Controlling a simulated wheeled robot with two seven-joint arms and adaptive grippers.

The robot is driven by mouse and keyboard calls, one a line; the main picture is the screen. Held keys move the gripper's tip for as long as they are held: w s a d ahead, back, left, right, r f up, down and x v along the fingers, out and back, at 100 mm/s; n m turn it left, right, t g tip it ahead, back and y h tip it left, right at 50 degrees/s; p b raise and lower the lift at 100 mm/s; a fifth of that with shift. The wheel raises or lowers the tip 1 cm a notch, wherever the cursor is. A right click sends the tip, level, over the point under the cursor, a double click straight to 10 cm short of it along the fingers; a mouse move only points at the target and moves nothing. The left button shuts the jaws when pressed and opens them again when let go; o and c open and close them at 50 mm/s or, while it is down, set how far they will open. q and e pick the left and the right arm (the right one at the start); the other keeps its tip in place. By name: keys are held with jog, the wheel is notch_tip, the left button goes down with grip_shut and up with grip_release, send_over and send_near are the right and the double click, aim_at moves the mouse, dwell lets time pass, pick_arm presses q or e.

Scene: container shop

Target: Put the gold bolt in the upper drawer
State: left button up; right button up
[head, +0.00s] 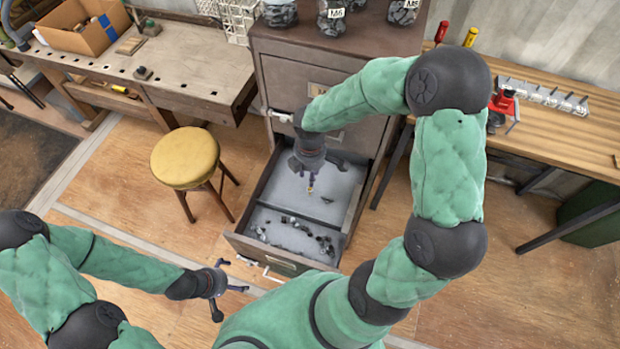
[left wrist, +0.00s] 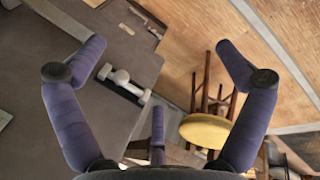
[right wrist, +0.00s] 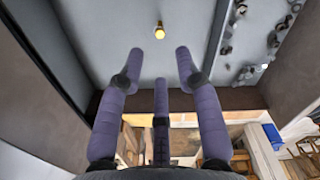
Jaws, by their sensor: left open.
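The gold bolt (head: 310,187) is in the bare rear compartment of the pulled-out lower drawer (head: 337,190). In the right wrist view the bolt (right wrist: 160,31) shows just beyond my fingertips, apart from them. My right gripper (head: 313,172) points down into this drawer; its fingers are part-way apart with nothing between them. The upper drawer (head: 285,82) above is shut, with a pale handle (head: 281,115). My left gripper (head: 234,288) is open and empty, left of the lower drawer's front. In the left wrist view, a pale handle (left wrist: 121,80) on a grey front lies between its spread fingers.
A yellow stool (head: 186,157) stands left of the cabinet. Jars (head: 333,17) stand on top. Workbenches (head: 190,55) flank both sides.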

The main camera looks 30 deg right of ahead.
notch_tip(320, 180, up, 5)
jog(key=shift+r+p, duration=0.1)
jog(key=shift+p, duration=0.3)
dwell(0.4)
